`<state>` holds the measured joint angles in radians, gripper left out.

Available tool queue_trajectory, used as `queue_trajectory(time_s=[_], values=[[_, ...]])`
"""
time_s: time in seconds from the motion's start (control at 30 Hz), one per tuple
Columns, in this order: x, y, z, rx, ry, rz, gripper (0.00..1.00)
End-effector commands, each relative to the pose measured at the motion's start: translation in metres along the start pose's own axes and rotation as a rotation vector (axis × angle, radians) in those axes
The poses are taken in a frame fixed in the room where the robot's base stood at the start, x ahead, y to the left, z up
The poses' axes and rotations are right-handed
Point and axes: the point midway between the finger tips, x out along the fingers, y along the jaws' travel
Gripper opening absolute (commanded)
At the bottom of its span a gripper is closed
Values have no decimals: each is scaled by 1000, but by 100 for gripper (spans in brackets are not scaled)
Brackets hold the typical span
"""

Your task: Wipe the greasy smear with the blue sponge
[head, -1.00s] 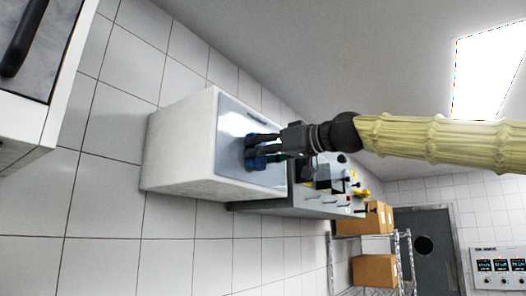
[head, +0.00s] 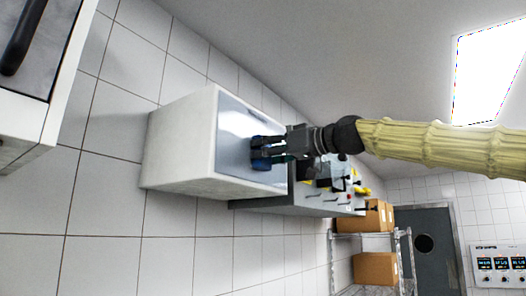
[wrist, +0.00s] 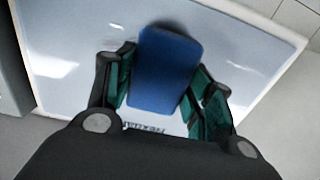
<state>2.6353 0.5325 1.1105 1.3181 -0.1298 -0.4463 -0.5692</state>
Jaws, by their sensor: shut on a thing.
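The blue sponge (wrist: 167,68) is held between the fingers of my gripper (wrist: 164,75) in the wrist view, with green pads on either side of it. In the head view, which is turned on its side, the sponge (head: 260,163) and my gripper (head: 266,153) are at the glossy grey top (head: 233,150) of a white block-shaped counter. I cannot tell whether the sponge touches that surface. Pale streaks show on the top in the wrist view, but I cannot tell the greasy smear from reflections.
Partly printed lettering (wrist: 145,128) shows on the surface below the sponge. A grey bench (head: 300,203) with small items stands beyond the white counter (head: 180,150). Cardboard boxes (head: 375,269) sit on a rack behind it. A cabinet with a dark handle (head: 22,35) is at upper left.

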Motion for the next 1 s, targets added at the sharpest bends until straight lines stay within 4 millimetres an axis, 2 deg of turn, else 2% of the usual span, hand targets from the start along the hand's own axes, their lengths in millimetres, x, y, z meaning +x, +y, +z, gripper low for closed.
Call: queue_trajectory(time_s=[0.37, 0.73, 1.0], values=[[0, 14, 0, 1, 1, 0, 34], [3, 38, 0, 1, 1, 0, 34], [4, 45, 1, 1, 0, -1, 34]])
